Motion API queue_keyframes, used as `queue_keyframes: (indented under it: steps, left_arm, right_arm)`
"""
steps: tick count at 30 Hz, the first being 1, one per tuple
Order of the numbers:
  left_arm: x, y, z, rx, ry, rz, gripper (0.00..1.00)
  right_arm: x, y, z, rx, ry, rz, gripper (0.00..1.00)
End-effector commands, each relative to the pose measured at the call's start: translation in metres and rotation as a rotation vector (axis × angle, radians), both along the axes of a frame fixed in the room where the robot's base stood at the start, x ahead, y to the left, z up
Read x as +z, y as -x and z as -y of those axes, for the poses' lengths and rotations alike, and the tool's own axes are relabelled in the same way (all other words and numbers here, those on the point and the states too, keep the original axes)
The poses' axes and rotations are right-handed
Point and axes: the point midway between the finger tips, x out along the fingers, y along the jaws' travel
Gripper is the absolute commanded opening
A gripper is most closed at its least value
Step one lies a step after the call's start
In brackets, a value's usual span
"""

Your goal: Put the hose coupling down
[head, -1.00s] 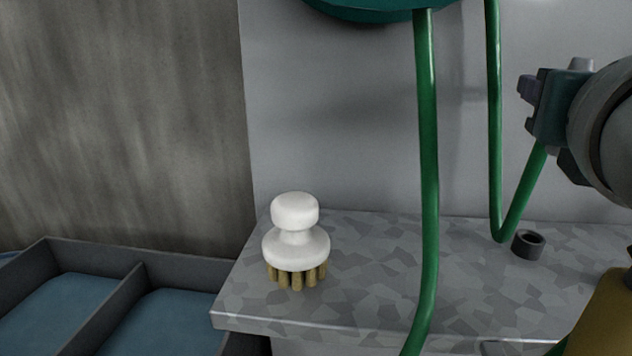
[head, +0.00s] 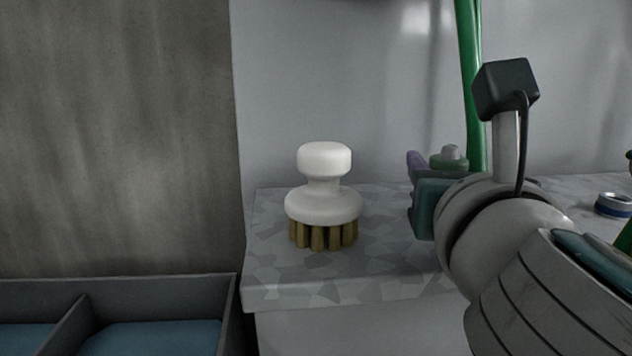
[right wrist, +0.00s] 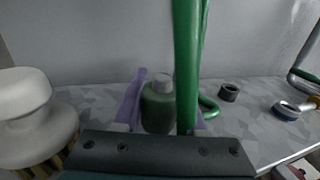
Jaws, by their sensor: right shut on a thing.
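My right gripper (head: 424,168) is shut on the hose coupling (head: 450,157), a green cylinder with a grey tip. In the right wrist view the coupling (right wrist: 158,106) stands roughly upright between the purple fingers. The gripper is low over the grey mottled shelf (head: 300,290), right of the white brush; I cannot tell whether the coupling touches the shelf. The green hose (head: 469,85) rises just behind the gripper, and its lower end is hidden in the head view. My left gripper is not in view.
The white brush (head: 324,205) with tan bristles stands close on the left. A dark ring (right wrist: 229,92) and a blue-and-silver ring (head: 614,204) lie farther right on the shelf. A dark compartmented tray (head: 228,300) is below left. A grey wall backs the shelf.

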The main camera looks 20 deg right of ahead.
Motion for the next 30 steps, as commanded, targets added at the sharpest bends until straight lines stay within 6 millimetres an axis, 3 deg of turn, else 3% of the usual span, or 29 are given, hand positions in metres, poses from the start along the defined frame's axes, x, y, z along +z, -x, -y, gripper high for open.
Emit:
queue_keyframes:
  steps: [13, 14, 15, 21, 30]
  left_arm:
    - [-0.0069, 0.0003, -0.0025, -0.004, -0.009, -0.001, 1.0]
    - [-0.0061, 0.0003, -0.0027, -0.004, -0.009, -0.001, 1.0]
    - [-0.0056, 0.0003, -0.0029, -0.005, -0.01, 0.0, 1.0]
    - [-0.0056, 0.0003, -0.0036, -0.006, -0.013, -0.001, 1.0]
    - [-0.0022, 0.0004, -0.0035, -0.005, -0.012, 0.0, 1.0]
  right_arm:
    - [-0.0106, 0.0, 0.0, 0.0, 0.0, 0.001, 0.0]
    - [-0.0098, 0.0, 0.0, 0.0, 0.0, 0.001, 0.43]
    - [-0.0092, 0.0, 0.0, 0.0, 0.0, 0.001, 0.47]
    - [-0.0091, 0.0, 0.0, 0.0, 0.0, 0.001, 0.7]
    - [-0.0047, -0.0001, 0.0, 0.0, 0.001, 0.002, 0.7]
